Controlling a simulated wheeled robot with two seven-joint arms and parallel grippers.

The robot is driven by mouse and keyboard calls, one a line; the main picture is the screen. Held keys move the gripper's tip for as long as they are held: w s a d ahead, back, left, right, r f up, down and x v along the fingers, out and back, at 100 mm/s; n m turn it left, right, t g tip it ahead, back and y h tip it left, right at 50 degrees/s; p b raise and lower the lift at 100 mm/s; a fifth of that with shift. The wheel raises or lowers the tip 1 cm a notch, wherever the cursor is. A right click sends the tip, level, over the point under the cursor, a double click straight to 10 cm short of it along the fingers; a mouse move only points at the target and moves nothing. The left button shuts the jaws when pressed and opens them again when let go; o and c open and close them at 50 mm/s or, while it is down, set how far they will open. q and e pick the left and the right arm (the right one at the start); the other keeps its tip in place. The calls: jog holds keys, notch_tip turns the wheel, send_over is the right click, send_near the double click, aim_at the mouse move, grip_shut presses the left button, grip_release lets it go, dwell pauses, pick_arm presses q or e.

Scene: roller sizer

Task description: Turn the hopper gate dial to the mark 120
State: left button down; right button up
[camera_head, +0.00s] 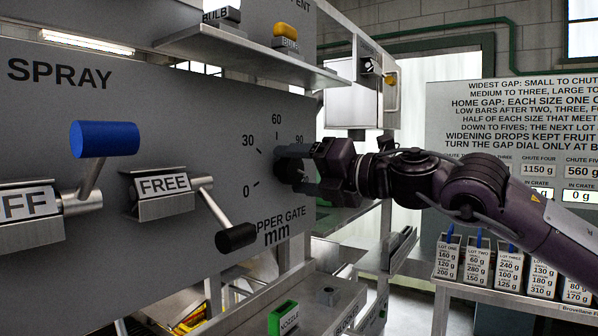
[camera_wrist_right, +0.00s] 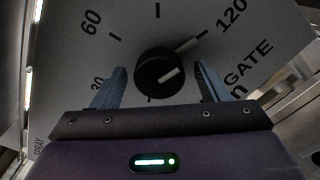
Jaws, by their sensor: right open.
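The hopper gate dial is a black round knob (camera_wrist_right: 160,74) with a white pointer line, on a grey panel (camera_head: 170,100). In the right wrist view the pointer slants up to the right, toward the side of the 120 mark (camera_wrist_right: 232,13); I cannot tell whether it lines up exactly. My right gripper (camera_head: 300,170) is at the dial, its two fingers on either side of the knob with visible gaps. It is open. In the head view the gripper hides most of the knob and the 120 mark; 0, 30, 60 and 90 show. My left gripper is not in view.
A blue-knobbed lever (camera_head: 104,139) and a black-knobbed lever (camera_head: 236,237) stick out of the panel left of the dial. A shelf (camera_head: 245,52) juts out above. Below are a green nozzle box (camera_head: 283,318) and, at the right, a row of lot boxes (camera_head: 508,268).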

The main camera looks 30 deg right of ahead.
jog(key=shift+s, duration=0.1)
jog(key=b+v, duration=0.6)
jog(key=v, duration=0.1)
jog(key=shift+s+d, duration=0.15)
jog(key=shift+s, duration=0.15)
dwell(0.4)
